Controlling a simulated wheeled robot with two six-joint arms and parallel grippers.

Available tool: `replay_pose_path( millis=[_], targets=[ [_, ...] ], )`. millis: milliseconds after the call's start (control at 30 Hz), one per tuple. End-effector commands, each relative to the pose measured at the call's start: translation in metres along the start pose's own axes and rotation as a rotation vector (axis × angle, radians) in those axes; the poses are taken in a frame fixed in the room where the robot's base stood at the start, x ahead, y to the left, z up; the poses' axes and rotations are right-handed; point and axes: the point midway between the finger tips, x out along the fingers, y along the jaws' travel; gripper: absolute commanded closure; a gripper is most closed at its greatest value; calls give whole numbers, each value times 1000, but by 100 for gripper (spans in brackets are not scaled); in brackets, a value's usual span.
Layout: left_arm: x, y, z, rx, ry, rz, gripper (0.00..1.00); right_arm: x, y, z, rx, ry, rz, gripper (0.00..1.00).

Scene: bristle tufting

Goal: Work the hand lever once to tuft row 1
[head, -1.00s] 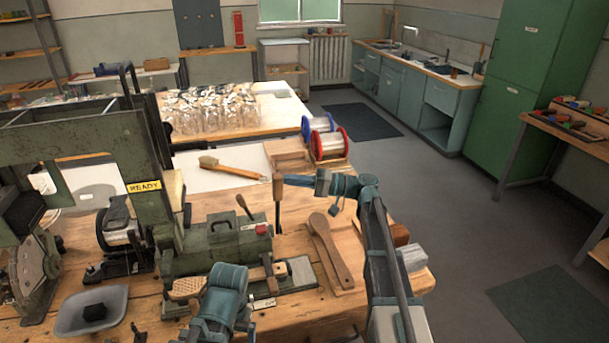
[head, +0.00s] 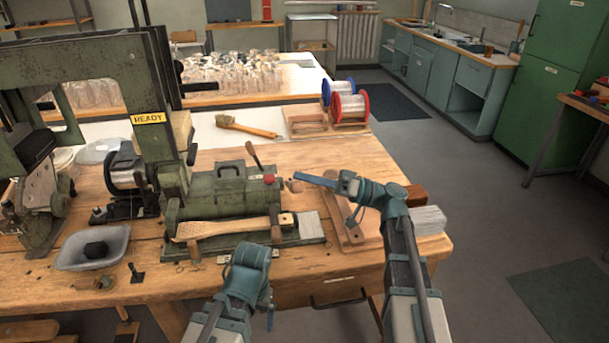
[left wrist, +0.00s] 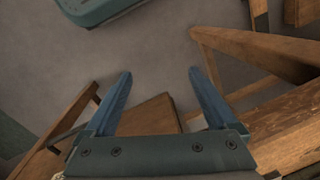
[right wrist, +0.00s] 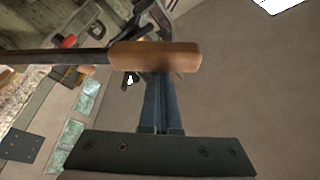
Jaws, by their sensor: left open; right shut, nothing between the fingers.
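The hand lever's wooden handle (right wrist: 155,56) lies across the right wrist view on a dark rod. In the head view only a short brown end of the lever (head: 295,186) shows, just below my right fingertips. My right gripper (head: 298,177) is shut with nothing between its fingers. Its tips meet the handle's edge in the right wrist view (right wrist: 157,80); I cannot tell whether they press on it. A wooden brush body (head: 225,230) lies on the tufting machine (head: 218,190). My left gripper (head: 270,320) is open and empty, pointing down in front of the table's edge.
A grey tray (head: 70,262) with a dark block stands at the front left. A wooden paddle-like piece (head: 347,225) and a pale block (head: 428,220) lie near my right arm. Wire spools (head: 350,107) stand behind. A "READY" sign (head: 148,119) is on the machine frame.

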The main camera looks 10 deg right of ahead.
Motion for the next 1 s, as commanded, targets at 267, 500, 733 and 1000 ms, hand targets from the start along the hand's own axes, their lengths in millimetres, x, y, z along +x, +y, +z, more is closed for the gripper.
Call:
replay_pose_path(
  millis=[267, 500, 733, 1000],
  targets=[
    [6, 1, 0, 0, 0, 0, 9, -3, -1, 13, 3, -20, 3, 100],
    [6, 1, 0, 0, 0, 0, 9, -3, -2, 15, 3, -20, 3, 100],
    [1, 0, 0, 0, 0, 0, 9, 0, -4, 9, 3, -17, 2, 100],
    [-33, -3, 2, 0, 0, 0, 9, 19, -8, -34, 2, 6, -3, 100]
  ],
)
